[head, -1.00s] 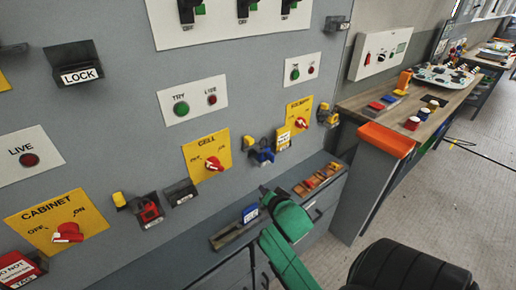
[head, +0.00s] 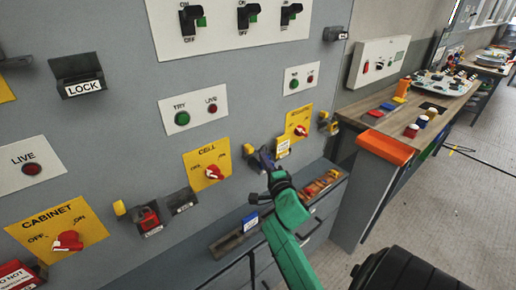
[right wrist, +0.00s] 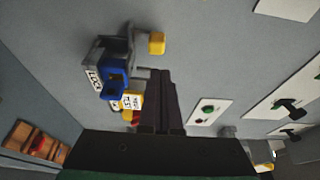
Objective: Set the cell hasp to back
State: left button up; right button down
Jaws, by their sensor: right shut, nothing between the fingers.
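The yellow CELL plate (head: 207,164) with its red rotary switch (head: 213,172) is on the grey panel in the head view. To its right is the dark bracket with a blue padlock (head: 258,160) and a yellow block (head: 249,149). In the right wrist view the grey bracket (right wrist: 121,46) carries the blue padlock (right wrist: 115,80), with the yellow block (right wrist: 157,43) beside it. I cannot tell which part is the hasp or its position. My right gripper (head: 272,172) is shut and empty, close to the bracket; its fingers (right wrist: 157,82) lie beside the padlock. My left gripper is out of view.
A ledge (head: 228,243) below the panel holds a blue item (head: 250,222) and orange-brown pieces (head: 320,185). Other switch plates, including CABINET (head: 50,232), surround the cell area.

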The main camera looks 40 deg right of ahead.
aim_at(253, 152)
jog(key=x, duration=0.6)
jog(key=shift+w+d, duration=0.1)
jog(key=shift+w, duration=0.15)
